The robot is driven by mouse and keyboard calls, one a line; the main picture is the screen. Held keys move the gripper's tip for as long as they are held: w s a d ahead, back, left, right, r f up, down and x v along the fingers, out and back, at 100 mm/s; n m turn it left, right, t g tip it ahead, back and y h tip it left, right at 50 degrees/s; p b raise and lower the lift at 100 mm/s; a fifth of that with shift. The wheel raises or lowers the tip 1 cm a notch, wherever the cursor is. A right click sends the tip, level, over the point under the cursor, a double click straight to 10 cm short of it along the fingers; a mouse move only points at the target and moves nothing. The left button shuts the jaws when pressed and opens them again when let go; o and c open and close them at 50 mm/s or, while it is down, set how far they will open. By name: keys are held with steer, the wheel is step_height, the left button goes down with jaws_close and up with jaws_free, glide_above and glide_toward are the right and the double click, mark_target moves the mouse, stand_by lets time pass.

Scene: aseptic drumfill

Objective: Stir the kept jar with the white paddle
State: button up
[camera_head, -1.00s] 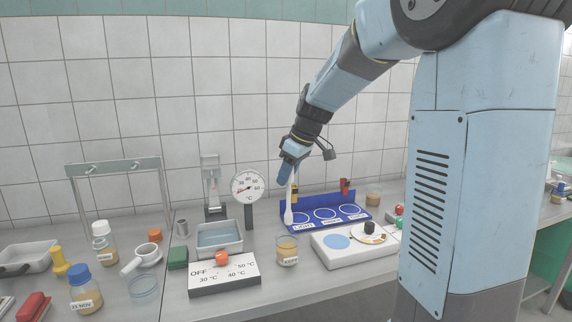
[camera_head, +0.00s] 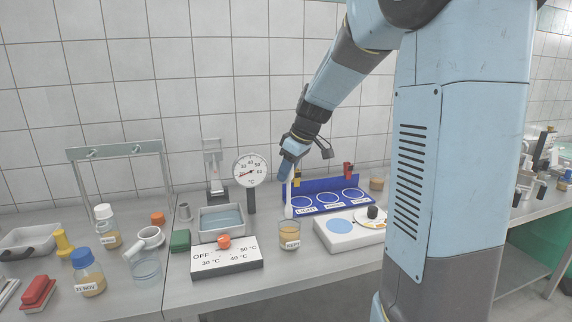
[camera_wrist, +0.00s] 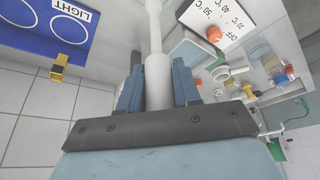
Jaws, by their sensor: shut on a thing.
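The jar labelled KEPT (camera_head: 289,238), clear with tan contents, stands upright near the front of the bench, left of the white hotplate-like unit. My gripper (camera_head: 287,172) is above and behind it, shut on the white paddle (camera_head: 289,205). The paddle hangs upright, its wide end down, in front of the left end of the blue LIGHT board. In the wrist view my gripper (camera_wrist: 157,85) has both blue fingers against the paddle's white handle (camera_wrist: 156,65). The paddle looks apart from the jar. The jar is not clearly seen in the wrist view.
The blue board (camera_head: 326,212) with ringed spots stands behind the jar. The white unit (camera_head: 345,235) with a black knob is to its right. A temperature control box (camera_head: 227,262), a water bath (camera_head: 221,232) and a dial thermometer (camera_head: 251,170) are to the left.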

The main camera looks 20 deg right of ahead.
mark_target(288, 203)
steer(key=shift+f, duration=4.3)
